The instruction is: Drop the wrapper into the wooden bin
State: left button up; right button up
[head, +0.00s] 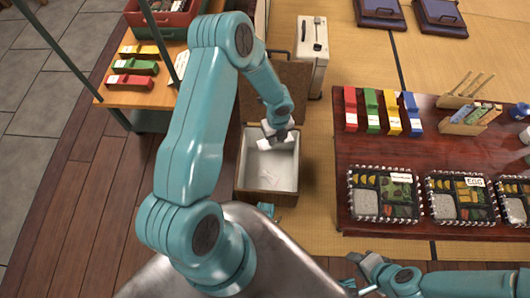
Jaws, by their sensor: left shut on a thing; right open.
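The wooden bin (240,178) stands on the floor in the middle of the head view, with its brown lid (285,88) raised at the back and a white inside. My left gripper (276,140) is over the far part of the bin's opening. It is shut on a small white wrapper (263,144), partly hidden by the fingers. A faint pale shape (268,172) shows inside the bin; I cannot tell what it is. My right gripper (356,286) is open and empty at the bottom edge, away from the bin.
A low dark red table (400,152) at right bears bento boxes (384,194), coloured packs (371,112) and a wooden holder (465,124). A white case (312,55) stands behind the bin. A wooden stand (160,101) with coloured packs is at upper left.

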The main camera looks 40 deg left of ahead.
pick_arm(q)
jog(key=a+f+m+b, duration=0.2)
jog(key=f+b, duration=0.3)
jog(key=f, duration=0.3)
jog(key=s+a+f+m+b, duration=0.1)
jog(key=f+m+b, duration=0.3)
jog(key=f, duration=0.3)
jog(key=shift+a+f+m+b, duration=0.35)
jog(key=shift+a+m+b, duration=0.05)
jog(key=shift+b, duration=0.3)
pick_arm(e)
notch_tip(320, 180, down, 12)
jog(key=w+d+t, duration=0.1)
jog(key=w, duration=0.1)
jog(key=shift+w+d+f, duration=0.15)
jog(key=shift+w+d, duration=0.1)
jog(key=shift+d, duration=0.05)
pick_arm(q)
jog(key=shift+s, duration=0.1)
jog(key=o, duration=1.1)
jog(key=shift+c, duration=0.2)
notch_tip(320, 180, up, 16)
jog(key=p, duration=0.8)
jog(key=shift+r+p, duration=0.2)
jog(key=shift+p, duration=0.1)
pick_arm(e)
jog(key=s+a+r+g, duration=0.1)
jog(key=s+r, duration=0.2)
jog(key=r, duration=0.5)
jog(key=shift+a, duration=0.25)
